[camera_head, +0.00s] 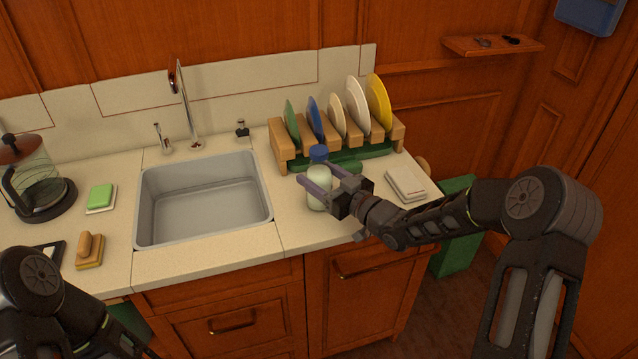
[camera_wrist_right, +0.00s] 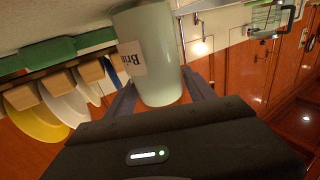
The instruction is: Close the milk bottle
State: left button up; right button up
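The milk bottle (camera_head: 318,199) is pale and translucent and looks upright on the counter right of the sink. A blue cap (camera_head: 319,152) shows at its top; whether it is seated on the neck I cannot tell. My right gripper (camera_head: 333,182) has a finger on each side of the bottle body. In the right wrist view the bottle (camera_wrist_right: 155,50), with a printed label, fills the space between the fingers, which meet its sides; the cap does not show there. My left arm is at the lower left, its gripper out of view.
A wooden dish rack (camera_head: 283,150) with several plates stands behind the bottle. The sink (camera_head: 205,200) is left of it, and a pale folded stack (camera_head: 405,183) lies to the right.

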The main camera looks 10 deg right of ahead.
aim_at(319, 149)
grip_shut()
notch_tip(319, 149, up, 10)
jog(key=shift+r+b, duration=0.1)
jog(key=shift+b, duration=0.55)
dwell(0.4)
dwell(0.4)
jog(key=shift+c, duration=0.3)
grip_release()
grip_shut()
